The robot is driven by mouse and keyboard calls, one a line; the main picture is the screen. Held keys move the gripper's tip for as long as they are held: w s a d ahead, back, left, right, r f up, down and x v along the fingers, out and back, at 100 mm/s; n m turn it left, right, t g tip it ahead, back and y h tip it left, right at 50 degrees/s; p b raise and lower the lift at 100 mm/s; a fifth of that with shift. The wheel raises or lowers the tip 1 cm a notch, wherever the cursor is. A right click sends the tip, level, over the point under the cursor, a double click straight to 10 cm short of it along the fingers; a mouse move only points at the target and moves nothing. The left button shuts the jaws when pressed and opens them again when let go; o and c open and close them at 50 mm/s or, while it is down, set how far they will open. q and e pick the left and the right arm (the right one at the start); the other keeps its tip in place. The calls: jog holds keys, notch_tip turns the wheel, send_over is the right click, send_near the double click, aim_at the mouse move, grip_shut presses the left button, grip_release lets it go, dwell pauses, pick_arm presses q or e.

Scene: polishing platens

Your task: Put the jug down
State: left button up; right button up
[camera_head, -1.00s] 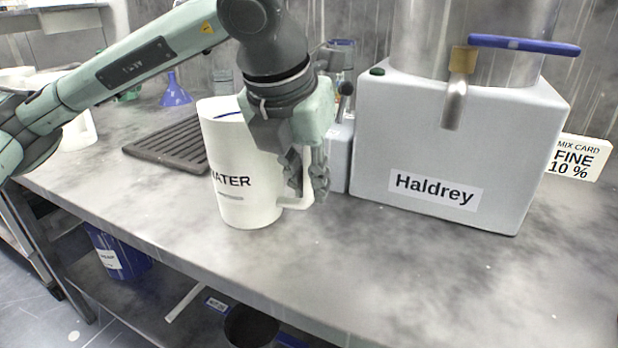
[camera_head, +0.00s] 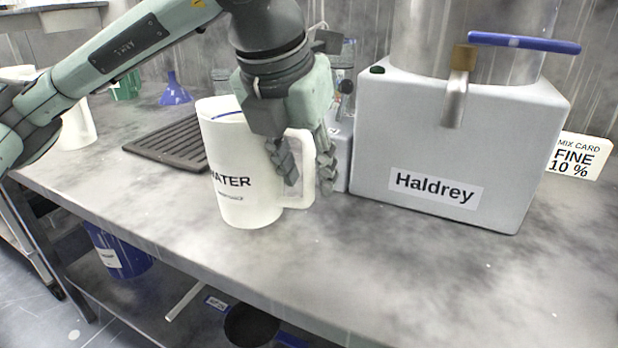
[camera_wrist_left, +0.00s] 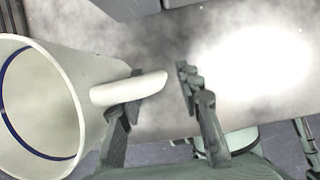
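The white jug (camera_head: 224,168) marked WATER, with a blue line inside its rim, stands upright on the grey bench (camera_head: 330,255). Its handle (camera_head: 301,190) points right. My left gripper (camera_head: 306,170) is at the handle, fingers pointing down and spread apart. In the left wrist view the jug (camera_wrist_left: 70,75) is at the left, and its handle (camera_wrist_left: 130,90) reaches between the fingers of the gripper (camera_wrist_left: 160,102). The left finger lies by the handle; a clear gap shows before the right finger. I cannot tell whether the left finger touches. My right gripper is not seen.
A grey box labelled Haldrey (camera_head: 450,150) with a tap (camera_head: 457,88) stands right of the jug. A dark slatted rack (camera_head: 172,145) lies to its left, with a blue funnel (camera_head: 174,92) behind. The bench front is clear. A mix card (camera_head: 580,157) stands far right.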

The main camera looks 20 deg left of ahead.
pick_arm(q)
jog(key=v, duration=1)
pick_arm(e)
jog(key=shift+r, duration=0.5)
